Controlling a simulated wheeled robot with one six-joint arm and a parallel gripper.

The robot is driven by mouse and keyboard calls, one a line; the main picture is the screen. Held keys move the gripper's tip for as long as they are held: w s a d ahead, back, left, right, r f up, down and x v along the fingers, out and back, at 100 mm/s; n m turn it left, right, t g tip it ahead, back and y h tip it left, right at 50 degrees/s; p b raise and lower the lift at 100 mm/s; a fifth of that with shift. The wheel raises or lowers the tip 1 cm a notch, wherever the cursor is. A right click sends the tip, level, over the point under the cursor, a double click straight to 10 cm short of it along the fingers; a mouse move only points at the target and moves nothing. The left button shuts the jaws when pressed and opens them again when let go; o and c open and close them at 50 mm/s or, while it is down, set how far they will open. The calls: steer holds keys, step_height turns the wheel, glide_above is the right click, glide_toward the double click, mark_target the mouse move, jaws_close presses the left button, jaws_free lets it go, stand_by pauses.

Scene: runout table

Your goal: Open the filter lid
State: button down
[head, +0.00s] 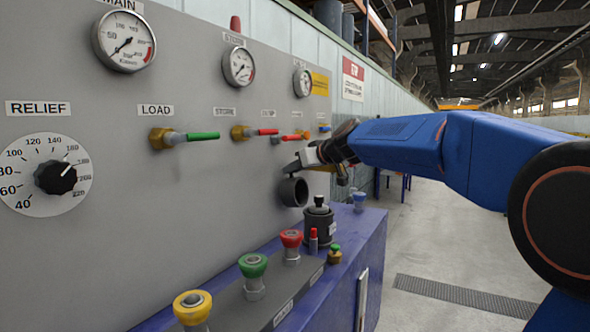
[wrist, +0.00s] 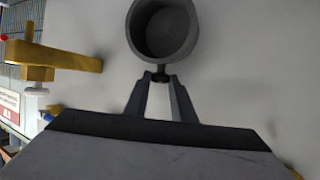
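A grey, round, open-fronted cup (head: 294,191) sticks out from the panel, and it also shows at the top of the wrist view (wrist: 162,32) with a dark hollow inside. My gripper (head: 292,167) is just above its rim in the head view. In the wrist view my gripper's fingertips (wrist: 161,78) are at the cup's near edge, one on each side of a small dark knob (wrist: 161,73). I cannot tell whether they clamp it. A dark canister (head: 319,228) with a black knob on top stands on the bench below. Neither is labelled clearly as the filter.
The panel (head: 120,220) carries gauges, a relief dial (head: 55,177) and brass valves with coloured handles, including a green one (head: 203,136). A brass valve (wrist: 50,60) lies left of the fingers. Yellow, green and red knobs stand on the purple bench (head: 352,235).

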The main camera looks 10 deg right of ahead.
steer(key=shift+s+d, duration=0.85)
steer(key=shift+d, duration=0.3)
steer(key=c, duration=1.5)
jaws_free()
steer(key=shift+c, duration=0.2)
steer(key=shift+r, duration=0.1)
steer(key=shift+d, duration=0.1)
steer(key=v, duration=1.7)
steer(key=shift+s, duration=0.2)
